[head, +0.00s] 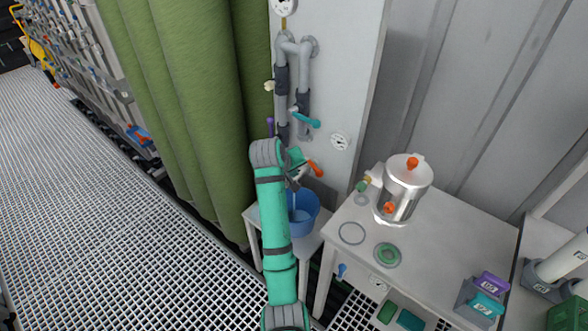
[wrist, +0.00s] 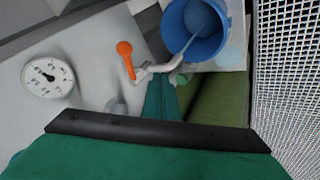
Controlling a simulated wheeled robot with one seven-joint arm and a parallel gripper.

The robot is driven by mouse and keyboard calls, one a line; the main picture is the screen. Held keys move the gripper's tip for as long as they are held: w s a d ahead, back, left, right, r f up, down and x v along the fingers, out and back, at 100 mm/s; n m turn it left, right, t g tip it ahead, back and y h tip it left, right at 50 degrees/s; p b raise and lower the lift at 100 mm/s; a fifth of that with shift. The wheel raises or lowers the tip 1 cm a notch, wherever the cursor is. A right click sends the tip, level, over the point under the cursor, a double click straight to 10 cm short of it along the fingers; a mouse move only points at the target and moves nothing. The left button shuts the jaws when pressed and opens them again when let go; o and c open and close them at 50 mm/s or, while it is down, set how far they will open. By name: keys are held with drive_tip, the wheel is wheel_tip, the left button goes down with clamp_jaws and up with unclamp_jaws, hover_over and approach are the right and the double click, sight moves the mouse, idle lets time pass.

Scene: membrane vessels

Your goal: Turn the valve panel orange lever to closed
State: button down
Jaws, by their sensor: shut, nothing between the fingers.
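The orange lever (head: 315,168) sits low on the valve panel (head: 345,85), just right of my gripper (head: 299,166) in the head view. In the wrist view the orange lever (wrist: 126,60) is on a pale pipe fitting and runs nearly straight up and down in the picture. My gripper (wrist: 161,94) is shut and empty. Its green fingers are close to the fitting, beside the lever; I cannot tell whether they touch. My arm hides part of the lower pipework in the head view.
A blue bucket (head: 305,207) stands below the pipework. A teal lever (head: 305,118) and a purple lever (head: 270,127) are higher up. A round gauge (head: 340,141) is right of the pipes. A table (head: 450,225) with a metal vessel (head: 403,187) stands at right; green curtains (head: 190,90) hang at left.

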sight(313, 166)
drive_tip(key=w+d+f, duration=0.1)
drive_tip(key=w+d, duration=0.2)
drive_tip(key=d, duration=0.2)
drive_tip(key=shift+w+f, duration=0.15)
drive_tip(key=shift+f, duration=0.2)
drive_tip(key=shift+w+a, duration=0.1)
